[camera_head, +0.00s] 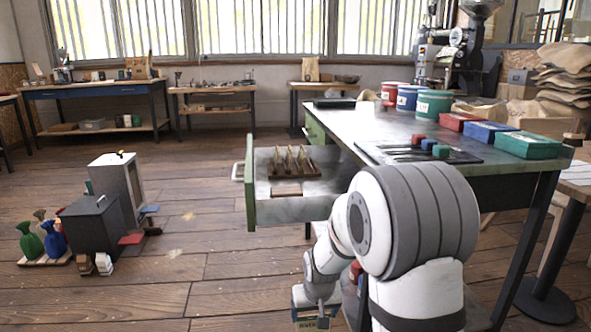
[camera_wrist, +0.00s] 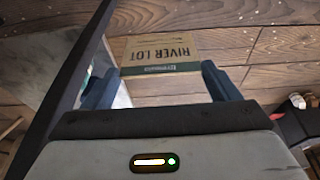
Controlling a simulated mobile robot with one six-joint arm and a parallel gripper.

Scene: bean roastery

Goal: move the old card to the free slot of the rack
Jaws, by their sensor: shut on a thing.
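My gripper (camera_head: 314,308) hangs low in front of the open drawer, at the bottom of the head view. It is shut on a brown card (camera_wrist: 160,48) printed "RIVER LOT" with a dark green band, held between the two blue fingers in the wrist view. The card's lower edge also shows in the head view (camera_head: 313,324). A wooden rack with several upright dividers (camera_head: 290,168) stands in the open drawer (camera_head: 290,210), beyond my gripper and apart from it. I cannot tell which of its slots are free.
A flat brown piece (camera_head: 287,189) lies in the drawer before the rack. The table (camera_head: 395,117) carries tins, coloured boxes and a dark tray (camera_head: 415,152). The floor between is mostly clear.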

